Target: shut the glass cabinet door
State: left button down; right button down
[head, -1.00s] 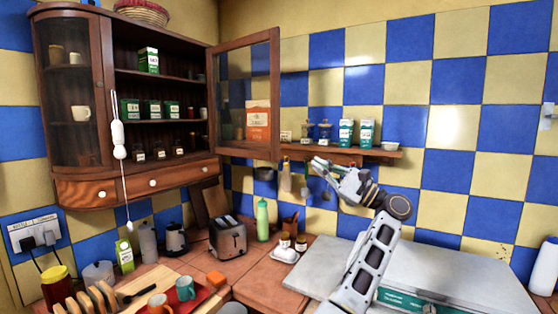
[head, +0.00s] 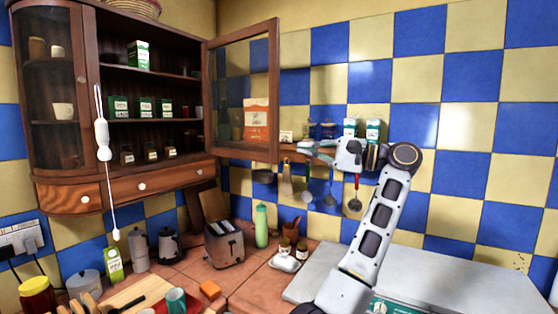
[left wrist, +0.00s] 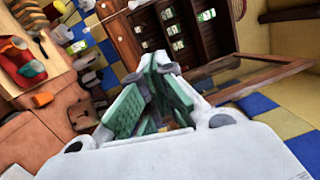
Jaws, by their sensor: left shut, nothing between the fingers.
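The glass cabinet door (head: 273,92), a dark wooden frame with a clear pane, stands wide open, swung out from the right side of the wall cabinet (head: 97,75). Its frame also shows in the left wrist view (left wrist: 268,76), right of my fingers. My left gripper (head: 306,148) is just right of the door's lower outer corner in the head view, its fingers pointing left. In the left wrist view its green-padded fingers (left wrist: 160,64) are shut and hold nothing. I cannot tell whether they touch the door. My right gripper is not in view.
A wall shelf (head: 296,156) with jars and cartons runs behind my left gripper, with utensils hanging below. A toaster (head: 224,244), green bottle (head: 261,226) and mugs stand on the counter below. A white pull cord (head: 102,140) hangs before the cabinet.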

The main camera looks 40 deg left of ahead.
aim_at(271, 26)
jog(key=i+j, duration=0.9)
jog(key=i, duration=0.15)
